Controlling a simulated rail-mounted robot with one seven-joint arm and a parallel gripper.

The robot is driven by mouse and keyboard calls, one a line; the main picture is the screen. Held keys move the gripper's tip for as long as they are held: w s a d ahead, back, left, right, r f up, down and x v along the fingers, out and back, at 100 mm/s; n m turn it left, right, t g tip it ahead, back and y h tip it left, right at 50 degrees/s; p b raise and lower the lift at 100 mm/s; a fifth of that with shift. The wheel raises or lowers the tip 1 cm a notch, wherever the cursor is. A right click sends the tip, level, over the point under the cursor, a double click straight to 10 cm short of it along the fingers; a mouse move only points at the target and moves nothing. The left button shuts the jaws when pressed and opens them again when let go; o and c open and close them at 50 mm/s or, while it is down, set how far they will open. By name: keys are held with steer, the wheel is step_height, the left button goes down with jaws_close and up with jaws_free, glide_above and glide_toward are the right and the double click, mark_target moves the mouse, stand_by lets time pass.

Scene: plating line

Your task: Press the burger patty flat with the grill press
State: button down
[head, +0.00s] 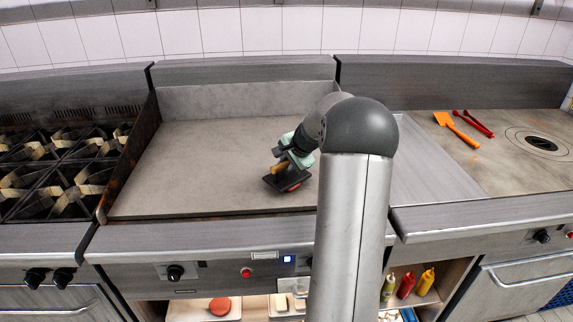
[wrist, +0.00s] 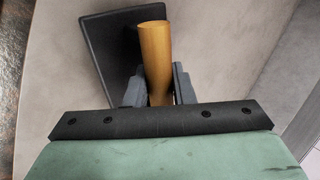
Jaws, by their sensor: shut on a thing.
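The grill press has a black plate (head: 274,184) and a wooden handle (head: 281,168). It is over the front right part of the flat griddle. In the wrist view, my gripper (wrist: 158,88) is shut on the wooden handle (wrist: 155,50), with the black plate (wrist: 108,45) beyond. In the head view, my gripper (head: 287,162) is just above the plate. A small red edge, likely the burger patty (head: 293,187), shows at the plate's lower right; most of it is hidden. I cannot tell whether the plate touches it.
The griddle top (head: 190,160) is otherwise clear. Burner grates (head: 65,165) are at the left. An orange spatula (head: 457,129) and red tongs (head: 474,123) lie on the right counter. Below, a shelf holds a tray with a red round piece (head: 219,306) and several sauce bottles (head: 406,285).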

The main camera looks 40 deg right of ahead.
steer(key=shift+s+a+f, duration=0.1)
steer(key=shift+s+f, duration=0.05)
steer(key=shift+f, duration=0.35)
stand_by(2.3)
steer(key=shift+r, duration=0.1)
steer(key=shift+w+r+p, duration=0.2)
steer(key=shift+r+p, duration=0.95)
steer(key=shift+r, duration=1.05)
steer(key=shift+r+p, duration=1.55)
steer(key=shift+r, duration=1)
